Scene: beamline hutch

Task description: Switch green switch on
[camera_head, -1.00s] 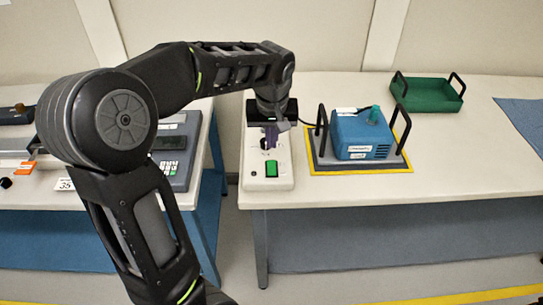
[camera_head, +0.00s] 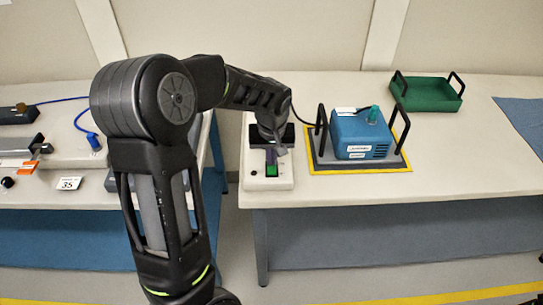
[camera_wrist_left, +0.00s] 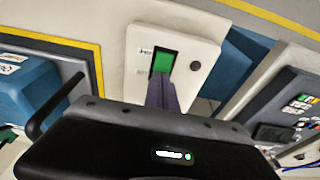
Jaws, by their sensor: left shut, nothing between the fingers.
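The green switch (camera_head: 272,170) is on the white box (camera_head: 256,184) at the front edge of the right bench. In the left wrist view the green switch (camera_wrist_left: 162,62) shows as a green rectangle on the white box (camera_wrist_left: 140,78). My left gripper (camera_head: 271,160) is above the box with its purple fingers shut and empty. The fingertips (camera_wrist_left: 162,84) overlap the near edge of the switch in the wrist view. I cannot tell whether they touch it. A dark round knob (camera_wrist_left: 195,66) sits beside the switch. My right gripper is not in view.
A blue device (camera_head: 358,138) with black handles stands on a yellow-edged mat right of the box. A green tray (camera_head: 428,95) is behind it. A black cable runs behind the box.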

